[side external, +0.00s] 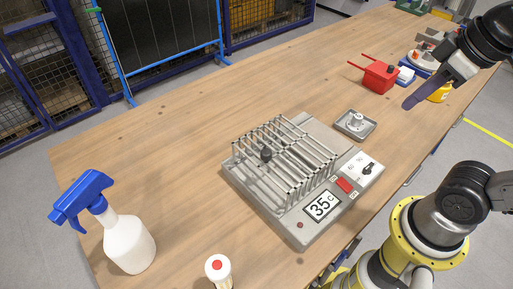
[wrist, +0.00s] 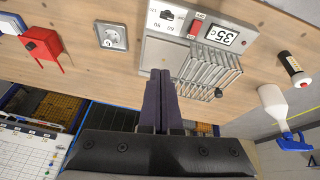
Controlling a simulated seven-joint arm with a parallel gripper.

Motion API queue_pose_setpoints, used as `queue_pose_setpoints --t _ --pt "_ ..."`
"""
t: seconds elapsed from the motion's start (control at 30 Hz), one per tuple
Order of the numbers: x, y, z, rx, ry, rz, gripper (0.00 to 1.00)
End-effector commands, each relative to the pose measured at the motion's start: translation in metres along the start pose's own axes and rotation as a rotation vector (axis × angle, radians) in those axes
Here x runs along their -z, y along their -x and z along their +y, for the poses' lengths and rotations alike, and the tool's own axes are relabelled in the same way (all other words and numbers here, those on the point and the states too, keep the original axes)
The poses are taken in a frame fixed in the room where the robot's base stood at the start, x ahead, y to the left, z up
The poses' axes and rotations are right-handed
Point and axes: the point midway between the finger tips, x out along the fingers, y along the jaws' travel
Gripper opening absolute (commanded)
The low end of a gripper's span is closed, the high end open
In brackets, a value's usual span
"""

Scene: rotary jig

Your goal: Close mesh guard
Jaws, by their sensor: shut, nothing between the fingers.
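The mesh guard (side external: 290,150) is a rack of thin metal bars with a black knob (side external: 266,154), on the grey jig box (side external: 318,225). I cannot tell whether it is fully down. In the wrist view the guard (wrist: 212,68) is just right of my fingers, with its knob (wrist: 218,92) at its lower edge. The box front has a 35 °C display (side external: 321,206), a red switch and a dial. My gripper (side external: 408,105) is shut and empty. In the side view it is up and right of the jig, apart from the guard. Its fingers also show in the wrist view (wrist: 161,76).
A small metal tray (side external: 355,126) sits behind the jig. A red box with handles (side external: 380,78) and a yellow bottle (side external: 438,93) stand at the back right. A spray bottle (side external: 128,243) and a red-topped jar (side external: 218,270) stand in front.

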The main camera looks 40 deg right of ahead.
Motion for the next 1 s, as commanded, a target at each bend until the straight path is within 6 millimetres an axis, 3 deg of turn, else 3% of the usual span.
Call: queue_pose_setpoints --t 0.2,0.47,0.73,0.9,1.0 --pt "0.064 0.040 -0.001 0.020 0.199 -0.123 0.00" --pt "0.149 0.052 -0.031 0.056 0.459 -0.288 0.00" --pt "0.220 0.023 -0.101 0.082 0.708 -0.442 0.00" --pt "0.244 -0.014 -0.165 0.087 0.852 -0.526 0.00" --pt "0.248 -0.041 -0.204 0.084 0.923 -0.564 0.00"
